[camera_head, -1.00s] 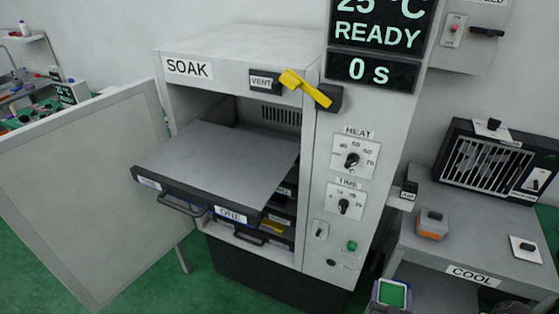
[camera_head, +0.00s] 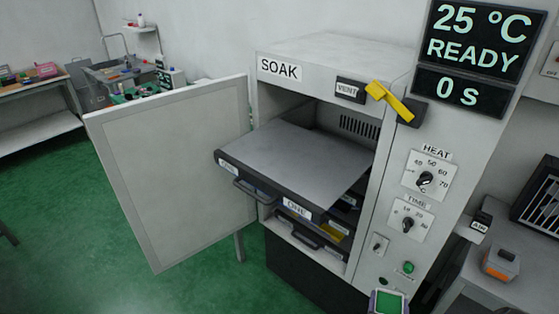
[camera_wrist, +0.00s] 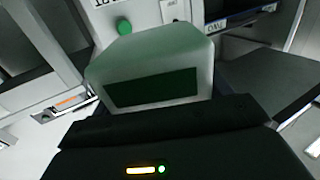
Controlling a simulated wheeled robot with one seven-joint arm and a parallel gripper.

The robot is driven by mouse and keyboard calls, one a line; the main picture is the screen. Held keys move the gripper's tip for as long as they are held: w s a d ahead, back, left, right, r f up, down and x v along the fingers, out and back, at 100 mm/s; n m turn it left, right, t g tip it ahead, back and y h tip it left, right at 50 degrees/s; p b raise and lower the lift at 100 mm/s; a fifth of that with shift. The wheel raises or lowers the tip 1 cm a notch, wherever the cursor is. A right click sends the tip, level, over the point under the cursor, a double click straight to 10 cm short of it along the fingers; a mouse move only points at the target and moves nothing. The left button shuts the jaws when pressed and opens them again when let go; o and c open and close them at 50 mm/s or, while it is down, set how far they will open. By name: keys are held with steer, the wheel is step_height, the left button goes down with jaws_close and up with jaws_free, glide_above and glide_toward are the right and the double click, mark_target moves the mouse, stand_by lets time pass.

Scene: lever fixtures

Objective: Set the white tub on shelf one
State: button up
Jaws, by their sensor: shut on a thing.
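The white tub (camera_wrist: 150,48) fills the middle of the wrist view, a pale rounded block with a dark green panel on its near face. My gripper (camera_wrist: 165,112) is shut on it; the dark gripper body hides its lower part. In the head view, a green-topped object with a pale rim (camera_head: 388,302) shows at the bottom edge; I cannot tell whether it is the tub. Shelf one (camera_head: 300,160), a grey plate with a dark front labelled ONE, sticks out of the SOAK cabinet (camera_head: 320,57). Its top is bare.
The cabinet door (camera_head: 175,175) stands wide open to the left. A lower drawer (camera_head: 310,236) sits under shelf one. A yellow lever (camera_head: 388,100) is by the VENT label. Control knobs line the right front panel. Green floor is clear at left.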

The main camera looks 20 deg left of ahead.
mark_target(387, 306)
stand_by(0.3)
step_height(387, 306, up, 11)
steer(key=p, duration=1)
steer(key=shift+f+p, duration=0.2)
steer(key=shift+p, duration=0.1)
steer(key=shift+a, duration=0.15)
